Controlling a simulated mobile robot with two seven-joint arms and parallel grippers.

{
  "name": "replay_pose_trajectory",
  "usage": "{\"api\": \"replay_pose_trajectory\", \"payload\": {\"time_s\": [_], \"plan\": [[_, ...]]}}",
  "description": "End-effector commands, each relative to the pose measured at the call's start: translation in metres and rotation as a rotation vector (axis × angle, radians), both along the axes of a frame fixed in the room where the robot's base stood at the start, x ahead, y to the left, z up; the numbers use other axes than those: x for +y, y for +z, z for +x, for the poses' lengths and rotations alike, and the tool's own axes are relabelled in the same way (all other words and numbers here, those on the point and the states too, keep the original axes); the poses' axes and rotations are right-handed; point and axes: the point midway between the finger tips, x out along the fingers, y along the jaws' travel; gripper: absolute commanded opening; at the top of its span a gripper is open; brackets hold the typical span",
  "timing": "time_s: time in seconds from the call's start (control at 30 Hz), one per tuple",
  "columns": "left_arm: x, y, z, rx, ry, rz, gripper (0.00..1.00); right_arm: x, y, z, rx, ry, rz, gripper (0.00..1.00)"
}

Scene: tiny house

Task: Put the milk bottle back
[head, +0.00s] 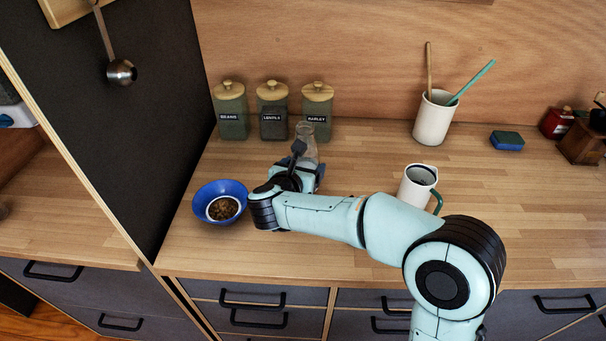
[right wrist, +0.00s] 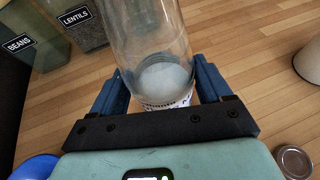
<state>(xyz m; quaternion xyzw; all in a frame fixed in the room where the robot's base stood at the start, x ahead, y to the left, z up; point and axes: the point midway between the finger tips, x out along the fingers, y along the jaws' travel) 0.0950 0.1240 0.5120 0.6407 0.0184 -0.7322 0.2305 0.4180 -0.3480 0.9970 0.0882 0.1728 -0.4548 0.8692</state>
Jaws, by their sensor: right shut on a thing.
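The milk bottle is a clear glass bottle (head: 307,141) with some white milk at its bottom, on the wooden counter in front of the canisters. In the right wrist view the bottle (right wrist: 148,35) stands between the blue fingers. My right gripper (head: 304,168) is shut on the bottle, with one finger on each side. It also shows close up in the right wrist view (right wrist: 163,88). The arm hides part of the bottle's lower end in the head view, so I cannot tell whether its base touches the counter. My left gripper is not in view.
Canisters for beans (head: 231,114), lentils (head: 272,118) and barley (head: 317,113) line the wall. A blue bowl (head: 235,190) sits left of the gripper. A white mug (head: 414,190), a utensil crock (head: 432,122) and a sponge (head: 507,140) stand right. Counter between crock and canisters is clear.

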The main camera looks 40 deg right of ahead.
Motion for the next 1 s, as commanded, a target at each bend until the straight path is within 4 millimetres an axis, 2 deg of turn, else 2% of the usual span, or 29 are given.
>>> {"api": "replay_pose_trajectory", "payload": {"time_s": [0.13, 0.57, 0.6, 0.63, 0.67, 1.0], "plan": [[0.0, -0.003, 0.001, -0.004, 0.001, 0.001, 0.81, 0.0, -0.016, 0.0, -0.002, 0.0, -0.002, 0.17], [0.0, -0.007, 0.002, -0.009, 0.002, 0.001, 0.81, 0.0, -0.021, 0.0, -0.004, 0.0, -0.001, 0.17], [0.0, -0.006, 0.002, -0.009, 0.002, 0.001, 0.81, 0.0, -0.022, 0.0, -0.001, 0.0, 0.001, 0.88], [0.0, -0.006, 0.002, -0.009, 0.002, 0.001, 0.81, 0.0, -0.021, 0.0, -0.001, 0.0, 0.001, 0.97], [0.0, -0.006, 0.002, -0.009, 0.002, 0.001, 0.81, 0.0, -0.021, 0.0, -0.001, 0.0, 0.001, 1.0], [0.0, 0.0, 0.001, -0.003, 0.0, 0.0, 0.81, 0.001, -0.016, 0.0, 0.0, 0.0, 0.0, 1.0]]}}
